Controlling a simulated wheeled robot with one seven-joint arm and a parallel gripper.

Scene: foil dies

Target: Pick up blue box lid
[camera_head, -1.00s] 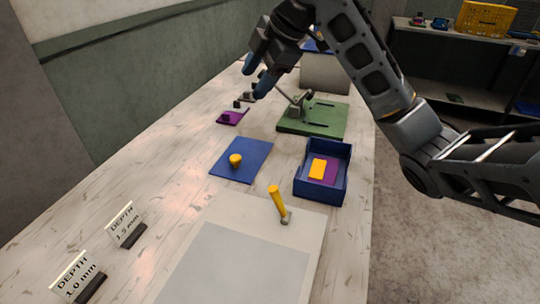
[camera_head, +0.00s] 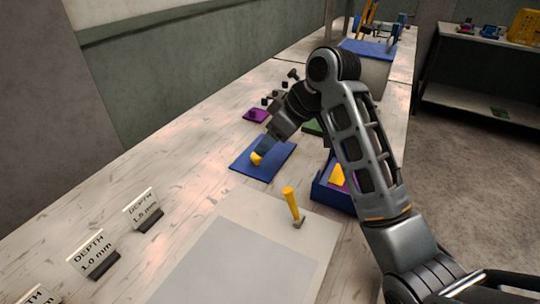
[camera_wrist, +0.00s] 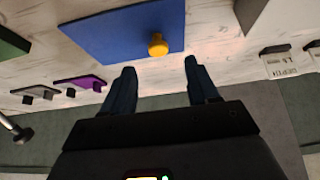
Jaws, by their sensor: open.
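The blue box lid (camera_head: 248,165) is a flat blue panel lying on the table, with a yellow knob (camera_wrist: 158,45) on top. In the head view my gripper (camera_head: 262,146) is at the lid, partly covering the knob. In the wrist view the lid (camera_wrist: 110,32) is ahead of my gripper (camera_wrist: 160,80). Its two fingers are apart with nothing between them, and the knob is just beyond the fingertips. Whether the fingers touch the lid cannot be told. The blue box (camera_head: 325,195) stands to the right, partly hidden by my arm, with yellow and purple pieces inside.
A yellow-handled tool (camera_head: 292,203) stands on a pale board (camera_head: 240,250) nearer the camera. Depth signs (camera_head: 143,208) stand at the left. A purple plate (camera_head: 257,115) and a green base (camera_head: 312,128) lie beyond the lid. The table left of the lid is clear.

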